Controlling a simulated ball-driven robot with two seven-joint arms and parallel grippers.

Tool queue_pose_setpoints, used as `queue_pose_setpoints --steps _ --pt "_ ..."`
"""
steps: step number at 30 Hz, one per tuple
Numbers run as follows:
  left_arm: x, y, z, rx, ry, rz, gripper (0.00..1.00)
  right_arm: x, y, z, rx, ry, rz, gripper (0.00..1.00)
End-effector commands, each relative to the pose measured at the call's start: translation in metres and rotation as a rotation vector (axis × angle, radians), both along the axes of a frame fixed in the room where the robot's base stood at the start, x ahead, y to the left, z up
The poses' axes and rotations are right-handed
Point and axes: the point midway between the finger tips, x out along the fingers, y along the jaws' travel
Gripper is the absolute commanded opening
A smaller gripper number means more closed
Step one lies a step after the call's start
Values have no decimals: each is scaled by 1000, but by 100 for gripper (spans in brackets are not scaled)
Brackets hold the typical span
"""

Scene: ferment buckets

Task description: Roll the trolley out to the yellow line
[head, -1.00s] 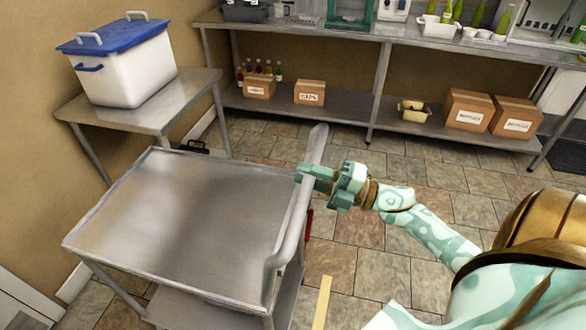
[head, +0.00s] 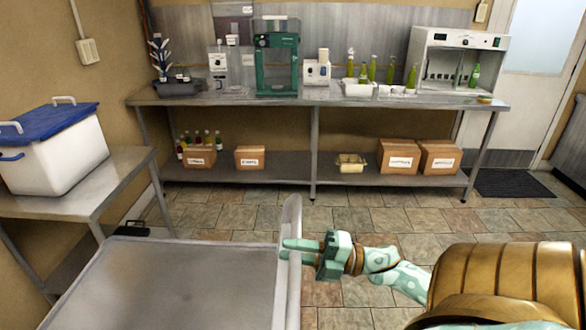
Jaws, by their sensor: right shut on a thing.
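The trolley (head: 180,285) is a grey metal cart at the lower left, cut off by the bottom edge of the view. Its upright handle (head: 292,215) rises at its right side. My right gripper (head: 296,250) comes in from the right and is shut on this handle. The trolley's visible top is bare. The yellow line is not in view. My left gripper is not in view.
A side table (head: 100,195) at the left bears a white bucket (head: 55,155) with a blue lid (head: 50,122). A long steel bench (head: 330,100) stands along the back wall. Cardboard boxes (head: 398,158) sit on its lower shelf. Tiled floor (head: 400,215) is open before it, with a dark mat (head: 510,183) at right.

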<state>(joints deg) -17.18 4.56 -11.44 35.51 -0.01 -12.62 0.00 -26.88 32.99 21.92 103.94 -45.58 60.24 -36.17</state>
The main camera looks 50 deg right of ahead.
Motion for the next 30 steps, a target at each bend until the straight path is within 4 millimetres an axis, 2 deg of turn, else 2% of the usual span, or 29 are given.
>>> queue_pose_setpoints --steps 3,4,5,6,20,23,30 --pt "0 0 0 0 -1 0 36 0 1 -3 -2 6 0 0" --pt "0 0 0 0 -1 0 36 0 1 -3 -2 5 0 31" --pt "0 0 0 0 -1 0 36 0 1 -2 -2 5 0 39" --pt "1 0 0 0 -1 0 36 0 1 -2 -2 5 0 42" --pt "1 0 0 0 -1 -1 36 -4 -3 -3 -2 3 -1 42" --pt "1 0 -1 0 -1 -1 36 -15 -12 -6 -2 6 -2 42" --pt "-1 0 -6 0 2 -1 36 -65 -50 -19 -1 9 -3 42"
